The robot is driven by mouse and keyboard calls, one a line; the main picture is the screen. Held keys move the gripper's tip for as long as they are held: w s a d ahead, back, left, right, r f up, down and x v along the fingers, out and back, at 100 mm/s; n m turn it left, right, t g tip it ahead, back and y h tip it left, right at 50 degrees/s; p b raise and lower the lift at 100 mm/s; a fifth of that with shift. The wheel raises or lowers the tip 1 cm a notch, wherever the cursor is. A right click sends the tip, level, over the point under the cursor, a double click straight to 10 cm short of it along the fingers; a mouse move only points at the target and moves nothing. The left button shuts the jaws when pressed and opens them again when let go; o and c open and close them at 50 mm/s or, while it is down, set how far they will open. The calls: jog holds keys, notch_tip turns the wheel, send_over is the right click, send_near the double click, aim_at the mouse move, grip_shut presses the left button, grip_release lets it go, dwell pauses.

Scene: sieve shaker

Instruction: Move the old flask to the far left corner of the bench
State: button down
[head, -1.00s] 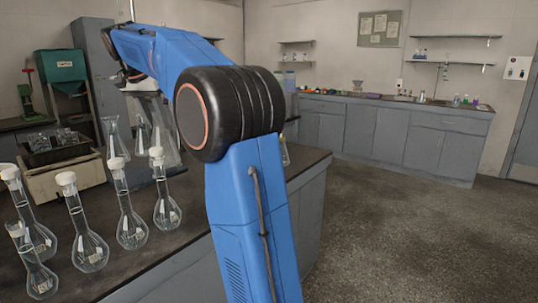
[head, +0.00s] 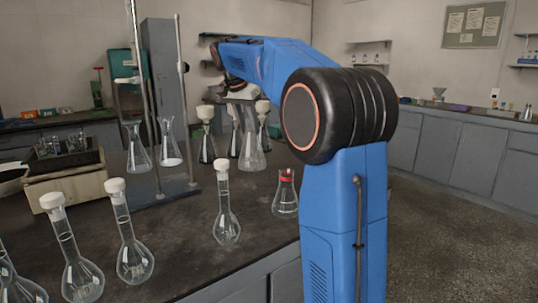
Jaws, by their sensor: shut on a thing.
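My gripper (head: 241,97) is beyond the blue arm, over the back part of the dark bench (head: 185,228). It is shut on a large clear conical flask (head: 253,150), which hangs upright below it; the fingers are small and hard to make out. I cannot tell whether the flask's base touches the bench. Smaller glassware stands close behind and beside it, including a white-topped vessel (head: 207,138). I cannot tell by its look that the held flask is the old one. My arm hides the bench's right part.
White-stoppered volumetric flasks (head: 226,205) stand along the near bench edge. A red-capped flask (head: 285,196) is beside my arm. Two conical flasks (head: 170,150) are by a metal stand (head: 188,120). A beige shaker (head: 66,180) is at left. Bare bench lies between these.

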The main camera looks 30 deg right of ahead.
aim_at(252, 144)
jog(key=x, duration=0.3)
jog(key=shift+s+d+r, duration=0.1)
jog(key=shift+s, duration=0.05)
jog(key=shift+f, duration=2.1)
jog(key=c, duration=1.2)
grip_release()
jog(key=shift+f, duration=0.1)
jog(key=v, duration=1.2)
jog(key=shift+s, duration=0.1)
